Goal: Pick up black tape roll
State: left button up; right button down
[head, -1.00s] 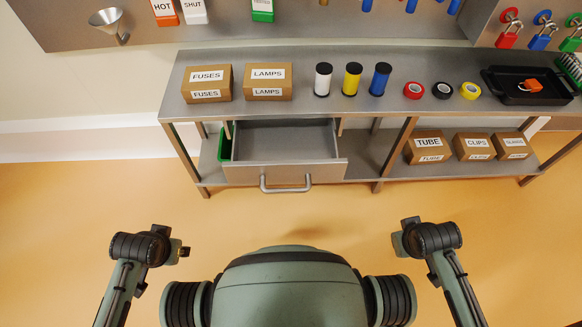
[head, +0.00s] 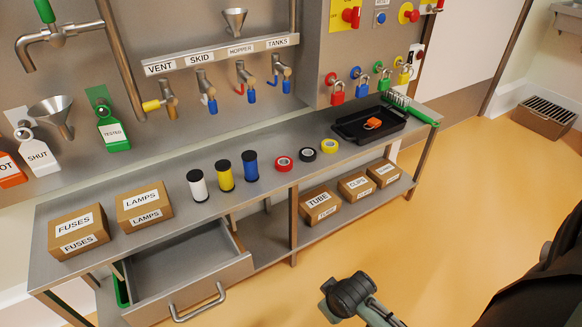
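The black tape roll (head: 307,155) lies flat on the grey metal bench top, between a red tape roll (head: 284,163) and a yellow tape roll (head: 329,146). Nothing covers it. My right arm's end (head: 336,296) is low at the bottom of the head view, over the floor in front of the bench and well apart from the roll. Its fingers are too small and turned away to read. My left gripper is outside the view.
White, yellow and blue spools (head: 250,166) stand left of the tapes. A black tray (head: 367,125) with an orange item lies to their right. An open drawer (head: 188,275) juts out at front left. Boxes (head: 320,204) sit on the lower shelf. The bench front strip by the tapes is clear.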

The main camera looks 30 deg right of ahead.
aim_at(312, 152)
jog(key=l+z, duration=0.25)
jog(key=l, duration=1)
